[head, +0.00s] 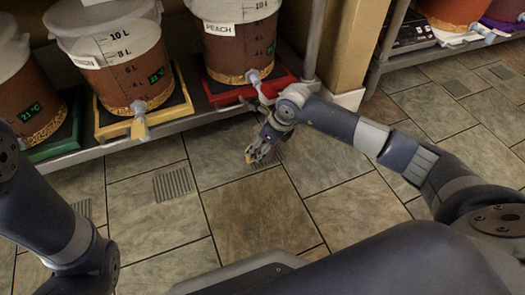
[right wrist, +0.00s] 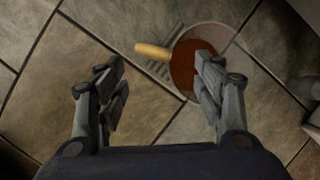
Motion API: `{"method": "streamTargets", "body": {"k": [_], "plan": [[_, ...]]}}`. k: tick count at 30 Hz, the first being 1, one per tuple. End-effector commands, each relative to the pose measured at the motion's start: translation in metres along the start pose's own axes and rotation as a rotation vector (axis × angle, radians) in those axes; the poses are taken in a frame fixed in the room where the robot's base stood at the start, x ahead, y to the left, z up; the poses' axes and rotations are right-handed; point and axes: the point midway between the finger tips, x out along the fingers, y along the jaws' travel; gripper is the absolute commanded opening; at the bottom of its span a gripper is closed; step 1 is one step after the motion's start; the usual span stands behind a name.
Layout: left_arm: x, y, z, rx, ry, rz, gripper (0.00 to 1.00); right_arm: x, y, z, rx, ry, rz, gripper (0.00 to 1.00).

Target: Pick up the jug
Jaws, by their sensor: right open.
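In the right wrist view a round jug (right wrist: 187,62) with reddish-brown contents and a tan handle (right wrist: 152,50) pointing left stands on the tiled floor by a drain grate. My right gripper (right wrist: 160,75) is open and empty above it, with the right finger overlapping the jug's rim in the picture. Whether they touch I cannot tell. In the head view the right gripper (head: 262,148) points down in front of the shelf, and I cannot clearly make out the jug around it. My left arm enters at the left; its gripper is not in view.
A low metal shelf (head: 165,128) holds several fermenting buckets, among them one on a yellow tray (head: 110,128) and one labelled PEACH (head: 240,45) on a red tray (head: 222,97). Their taps stick out at the front. A post (head: 312,40) stands right of them. The tiled floor is mostly clear.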

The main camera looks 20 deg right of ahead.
Motion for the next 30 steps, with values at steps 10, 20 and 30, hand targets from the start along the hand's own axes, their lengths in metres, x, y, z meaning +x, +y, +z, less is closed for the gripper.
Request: {"method": "streamTargets", "body": {"k": [10,20,30], "plan": [[-0.026,0.005,-0.008,0.000,-0.004,0.000,0.40,0.028,-0.001,0.002,0.000,-0.002,0.000,0.62],[-0.025,0.005,-0.007,0.000,-0.004,0.000,0.40,0.027,-0.001,0.002,0.000,-0.002,0.000,0.26],[-0.025,0.005,-0.007,0.000,-0.004,0.000,0.40,0.026,-0.002,0.002,0.001,-0.002,-0.002,0.00]]}}
